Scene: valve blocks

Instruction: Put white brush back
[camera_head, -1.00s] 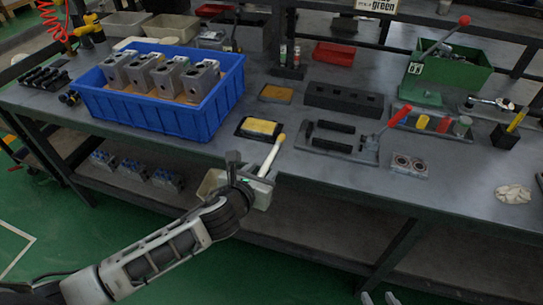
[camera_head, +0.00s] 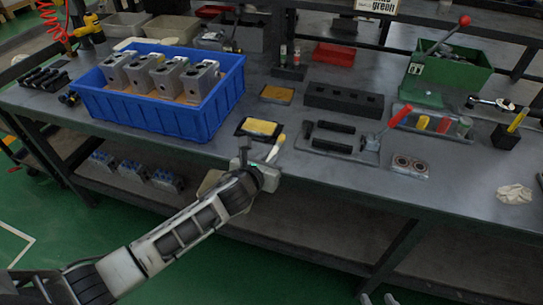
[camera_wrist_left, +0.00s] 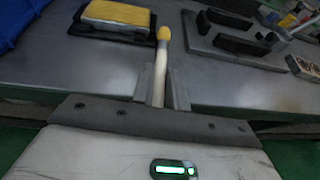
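The white brush shows as a pale stick with a yellow tip (camera_head: 277,147), pointing up and away from my left gripper (camera_head: 263,163). In the left wrist view the brush (camera_wrist_left: 160,68) stands between the two fingers (camera_wrist_left: 160,88), which are closed around it. Its lower end is hidden by the gripper. The gripper is at the table's front edge, just in front of a black tray with a yellow pad (camera_head: 261,128). Two pale fingertips of my right gripper (camera_head: 378,299) show apart at the bottom edge, with nothing between them.
A blue crate (camera_head: 160,118) with grey metal blocks stands to the left. A black slotted block (camera_head: 343,99) and a small brown-topped tray (camera_head: 277,94) are behind. Bare table lies between them.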

